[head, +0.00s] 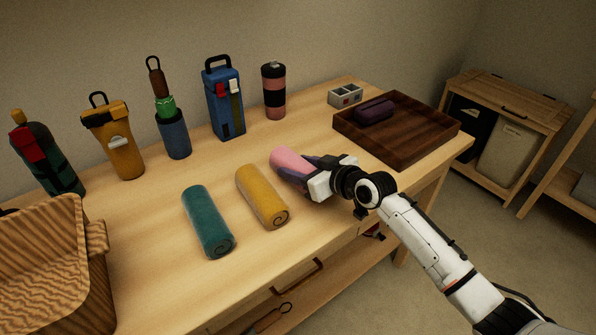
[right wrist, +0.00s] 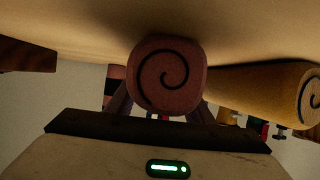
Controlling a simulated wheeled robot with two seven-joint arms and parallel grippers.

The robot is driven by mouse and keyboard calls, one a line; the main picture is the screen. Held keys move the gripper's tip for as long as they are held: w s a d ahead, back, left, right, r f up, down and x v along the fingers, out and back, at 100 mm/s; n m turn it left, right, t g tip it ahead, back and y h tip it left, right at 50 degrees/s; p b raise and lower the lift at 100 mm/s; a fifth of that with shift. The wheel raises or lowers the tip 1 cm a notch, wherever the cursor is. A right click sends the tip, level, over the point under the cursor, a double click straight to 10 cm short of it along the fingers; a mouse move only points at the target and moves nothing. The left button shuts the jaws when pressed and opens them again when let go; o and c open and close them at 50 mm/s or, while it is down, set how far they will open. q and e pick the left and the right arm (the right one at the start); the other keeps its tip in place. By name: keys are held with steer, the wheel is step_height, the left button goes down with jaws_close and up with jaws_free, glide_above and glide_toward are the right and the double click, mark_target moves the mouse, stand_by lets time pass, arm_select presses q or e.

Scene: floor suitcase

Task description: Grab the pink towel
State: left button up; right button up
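The pink towel (head: 292,166) is a rolled cylinder lying on the wooden table, right of the yellow towel. Its spiral end shows in the right wrist view (right wrist: 170,77). My right gripper (head: 318,167) is at the towel's near end, with dark fingers on either side of it. The fingers are close to the towel's sides, but I cannot tell whether they press on it. My left gripper is not in view.
A yellow towel (head: 262,197) and a teal towel (head: 208,222) lie to the left. A dark tray (head: 425,143) holds a purple roll (head: 374,110). A woven basket (head: 60,270) is at the left front.

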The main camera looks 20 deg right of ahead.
steer(key=shift+c, duration=0.8)
steer(key=shift+r, duration=0.1)
